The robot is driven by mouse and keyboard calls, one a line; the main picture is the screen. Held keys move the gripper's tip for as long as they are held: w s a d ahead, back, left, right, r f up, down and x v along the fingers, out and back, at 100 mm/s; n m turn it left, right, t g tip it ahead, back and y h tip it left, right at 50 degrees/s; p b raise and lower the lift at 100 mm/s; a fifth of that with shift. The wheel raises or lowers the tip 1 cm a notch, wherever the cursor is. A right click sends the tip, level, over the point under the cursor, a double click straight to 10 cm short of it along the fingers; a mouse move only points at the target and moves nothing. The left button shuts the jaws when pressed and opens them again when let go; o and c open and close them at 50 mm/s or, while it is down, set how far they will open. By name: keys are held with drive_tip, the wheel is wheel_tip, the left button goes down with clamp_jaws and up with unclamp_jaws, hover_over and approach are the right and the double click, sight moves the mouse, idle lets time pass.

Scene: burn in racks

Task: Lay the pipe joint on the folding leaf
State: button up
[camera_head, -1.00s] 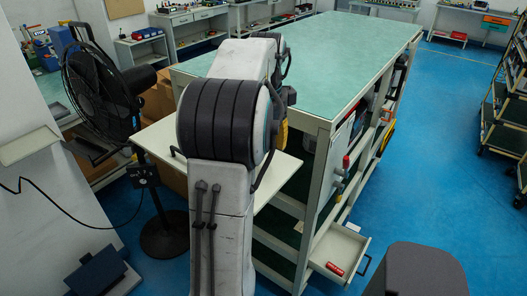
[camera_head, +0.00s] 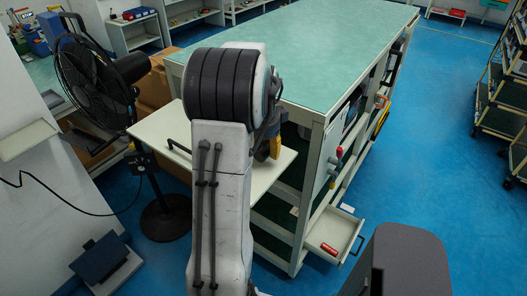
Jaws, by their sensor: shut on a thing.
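The folding leaf (camera_head: 160,128) is a pale cream panel at the near end of the green-topped workbench, with a dark handle at its left. My arm stands in front of it and covers its middle. My gripper (camera_head: 268,128) shows only in part, as dark links beside the arm. A yellow piece (camera_head: 275,146), which appears to be the pipe joint, shows at its lower end and is held there. In the picture it overlaps the right part of the leaf; its height above the leaf cannot be told. The fingertips are mostly hidden.
The workbench top (camera_head: 330,50) is bare. An open drawer (camera_head: 345,228) with a red cylinder (camera_head: 329,249) juts out below right. A black fan (camera_head: 92,85) stands left of the leaf. Blue floor is free on the right; carts (camera_head: 500,115) stand at the far right.

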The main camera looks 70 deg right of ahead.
drive_tip(key=shift+f, duration=1.5)
drive_tip(key=shift+f, duration=0.2)
drive_tip(key=o, duration=1.2)
drive_tip(key=shift+r, duration=0.1)
drive_tip(key=shift+r, duration=0.1)
drive_tip(key=shift+r, duration=0.15)
drive_tip(key=shift+a+r+b, duration=0.4)
drive_tip(key=shift+r+b, duration=0.65)
drive_tip(key=shift+r, duration=0.9)
drive_tip(key=shift+a+r+b, duration=0.35)
drive_tip(key=shift+r+b, duration=0.7)
drive_tip(key=shift+r, duration=0.85)
drive_tip(key=shift+a+r+b, duration=0.4)
drive_tip(key=shift+r+b, duration=0.65)
drive_tip(key=shift+r, duration=0.9)
